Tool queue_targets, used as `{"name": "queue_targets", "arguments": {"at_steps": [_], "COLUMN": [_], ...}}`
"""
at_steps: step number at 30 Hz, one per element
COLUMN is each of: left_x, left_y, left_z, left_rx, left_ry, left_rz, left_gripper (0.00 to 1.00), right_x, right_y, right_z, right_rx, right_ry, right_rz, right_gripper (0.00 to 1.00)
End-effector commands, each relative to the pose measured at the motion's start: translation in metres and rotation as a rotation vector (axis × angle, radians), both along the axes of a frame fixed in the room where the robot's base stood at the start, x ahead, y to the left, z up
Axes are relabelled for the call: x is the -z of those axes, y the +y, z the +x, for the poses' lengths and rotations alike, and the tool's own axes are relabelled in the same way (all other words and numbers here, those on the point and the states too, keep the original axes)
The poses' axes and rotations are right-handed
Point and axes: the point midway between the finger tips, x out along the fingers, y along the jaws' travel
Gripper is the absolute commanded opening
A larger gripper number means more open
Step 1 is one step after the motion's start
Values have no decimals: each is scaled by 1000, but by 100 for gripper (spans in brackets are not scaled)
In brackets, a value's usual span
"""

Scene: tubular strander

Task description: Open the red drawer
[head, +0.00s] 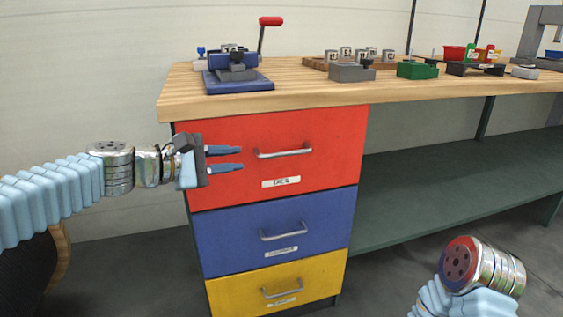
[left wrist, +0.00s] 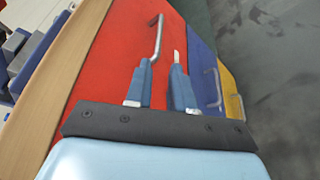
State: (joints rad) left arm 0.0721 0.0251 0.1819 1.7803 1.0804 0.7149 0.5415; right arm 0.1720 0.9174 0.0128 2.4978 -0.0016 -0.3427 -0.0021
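The red drawer (head: 335,140) is the top one of a stack under the wooden bench top, and it looks closed flush. Its silver bar handle (head: 284,153) runs horizontally above a white label. My left gripper (head: 241,159) is in front of the drawer's left part, its two blue fingers apart and pointing right toward the handle, with nothing between them. In the left wrist view the handle (left wrist: 157,38) lies just beyond the fingertips (left wrist: 160,62), nearer the left finger. My right gripper is not in view; only part of my right arm shows at the lower right.
A blue drawer (head: 325,217) and a yellow drawer (head: 235,292) sit below, each with a bar handle. The bench top (head: 300,95) overhangs them and carries a blue vise (head: 238,82) and several small parts. A dark green shelf (head: 440,185) lies to the right.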

Motion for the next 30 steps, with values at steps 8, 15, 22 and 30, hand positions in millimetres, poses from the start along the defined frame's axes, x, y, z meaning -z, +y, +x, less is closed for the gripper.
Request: {"name": "queue_targets", "arguments": {"at_steps": [8,15,22,30], "left_x": [5,18,25,27], "left_y": [-33,-76,-101,-107], "left_z": [23,56,76,81], "left_rx": [7,6,3,2], "left_ry": [-1,0,-2,-3], "left_rz": [-9,-6,-6,-6], "left_gripper": [23,23,23,23], "right_x": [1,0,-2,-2], "right_y": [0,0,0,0], "right_z": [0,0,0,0], "right_rx": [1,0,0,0], "right_ry": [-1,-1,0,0], "right_rz": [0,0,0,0], "right_gripper": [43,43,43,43]}}
